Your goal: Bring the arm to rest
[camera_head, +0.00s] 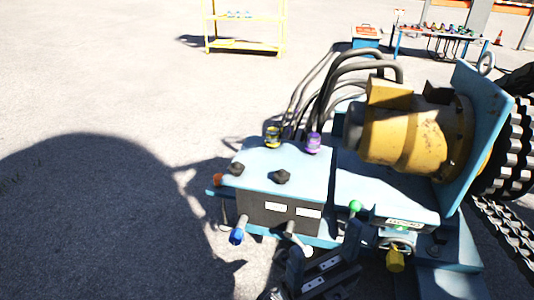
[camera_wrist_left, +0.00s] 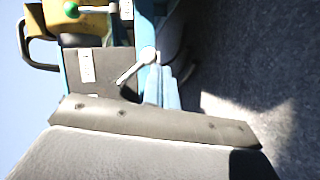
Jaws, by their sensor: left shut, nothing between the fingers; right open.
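My right gripper (camera_head: 318,272) is at the bottom of the head view, in front of the blue machine (camera_head: 360,186). Its dark jaws are apart and look empty, close to the levers on the machine's front. My left gripper does not show clearly in the head view. In the left wrist view, a dark bolted edge of the left gripper (camera_wrist_left: 155,120) and its grey housing fill the bottom. It is shut and holds nothing. Beyond it are a white-knobbed lever (camera_wrist_left: 137,68) and a green knob (camera_wrist_left: 71,9).
The machine carries a yellow motor (camera_head: 400,140), hoses (camera_head: 325,90), a blue-tipped lever (camera_head: 237,233) and a yellow knob (camera_head: 396,260). A yellow rack (camera_head: 246,45) and a table (camera_head: 436,36) stand farther back. The concrete to the left is clear, partly shadowed.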

